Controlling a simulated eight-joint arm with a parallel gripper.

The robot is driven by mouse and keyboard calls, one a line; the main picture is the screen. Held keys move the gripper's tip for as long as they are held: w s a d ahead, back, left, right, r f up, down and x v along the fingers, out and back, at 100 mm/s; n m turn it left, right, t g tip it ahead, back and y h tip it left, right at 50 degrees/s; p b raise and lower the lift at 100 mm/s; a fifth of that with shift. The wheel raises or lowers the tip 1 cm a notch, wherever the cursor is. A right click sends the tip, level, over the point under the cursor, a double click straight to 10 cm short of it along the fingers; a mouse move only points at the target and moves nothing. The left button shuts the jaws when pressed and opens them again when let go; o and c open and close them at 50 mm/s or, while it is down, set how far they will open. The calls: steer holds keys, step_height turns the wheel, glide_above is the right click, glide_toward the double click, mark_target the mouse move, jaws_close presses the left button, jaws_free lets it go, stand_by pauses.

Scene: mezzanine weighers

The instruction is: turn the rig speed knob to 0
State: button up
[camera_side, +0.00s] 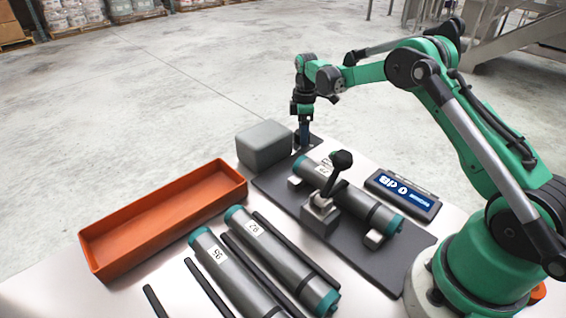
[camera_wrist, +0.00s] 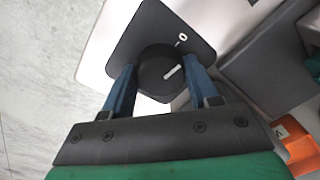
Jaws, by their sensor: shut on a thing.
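The rig speed knob (camera_wrist: 158,70) is a round black dial on a dark plate (camera_wrist: 140,30) in the wrist view. A white pointer line on its face points right and slightly up. A white 0 mark (camera_wrist: 182,37) sits on the plate up and right of the knob, and the pointer is not lined up with it. My gripper (camera_wrist: 160,78) is shut on the knob, with a blue finger at its left and right sides. In the side view my gripper (camera_side: 304,134) reaches straight down at the bench's far corner, hiding the knob.
A grey box (camera_side: 264,144) stands just left of my gripper. A cylinder rig with a black-knobbed lever (camera_side: 341,160) and a blue display (camera_side: 403,192) lie nearer. An orange tray (camera_side: 95,262) and teal-ended cylinders (camera_side: 262,272) occupy the front left.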

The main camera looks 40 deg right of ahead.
steer(key=shift+n, duration=0.8)
steer(key=o, duration=1.3)
steer(key=shift+w+r, duration=0.1)
steer(key=shift+r, duration=2.75)
